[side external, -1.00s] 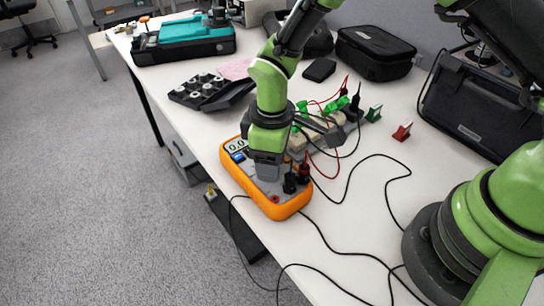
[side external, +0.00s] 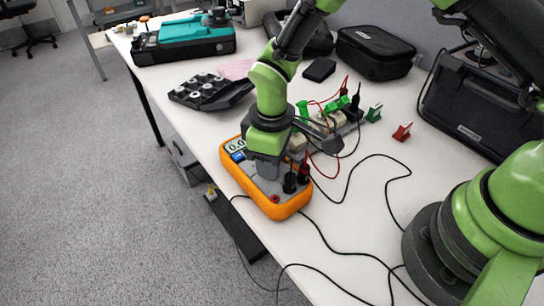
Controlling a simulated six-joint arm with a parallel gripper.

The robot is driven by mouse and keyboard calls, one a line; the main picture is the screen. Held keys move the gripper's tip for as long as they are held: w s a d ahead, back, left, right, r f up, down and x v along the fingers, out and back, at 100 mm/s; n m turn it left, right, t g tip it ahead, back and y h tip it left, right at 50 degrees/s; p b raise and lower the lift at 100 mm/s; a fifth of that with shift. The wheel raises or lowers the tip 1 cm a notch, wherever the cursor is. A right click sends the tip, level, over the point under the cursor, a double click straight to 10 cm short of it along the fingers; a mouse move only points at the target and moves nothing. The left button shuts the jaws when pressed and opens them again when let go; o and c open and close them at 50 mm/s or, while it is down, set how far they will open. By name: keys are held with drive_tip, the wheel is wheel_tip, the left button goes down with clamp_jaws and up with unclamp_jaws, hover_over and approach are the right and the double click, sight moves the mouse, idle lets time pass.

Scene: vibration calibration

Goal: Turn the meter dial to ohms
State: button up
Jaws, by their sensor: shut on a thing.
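The orange meter (side external: 280,210) lies near the table's front edge, with its small display (side external: 236,146) at the far end reading digits that start with 0. Black and red plugs (side external: 303,175) stand in its near end. My gripper (side external: 266,172) points straight down over the middle of the meter, shut on the dial. The dial itself is hidden behind the gripper, so its setting cannot be read.
Behind the meter stands a terminal board with green clips (side external: 345,103) and red and black leads. Black cables (side external: 350,180) loop over the table on the right. A black tray (side external: 212,92), a black case (side external: 375,53) and a teal-and-black case (side external: 184,38) stand farther back.

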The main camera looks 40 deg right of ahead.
drive_tip(key=m, duration=0.6)
drive_tip(key=shift+a+m, duration=0.2)
drive_tip(key=shift+m, duration=0.1)
idle(0.3)
drive_tip(key=o, duration=0.9)
drive_tip(key=shift+c, duration=0.2)
drive_tip(key=shift+r, duration=0.1)
wheel_tip(320, 180, up, 10)
drive_tip(key=shift+o, duration=0.3)
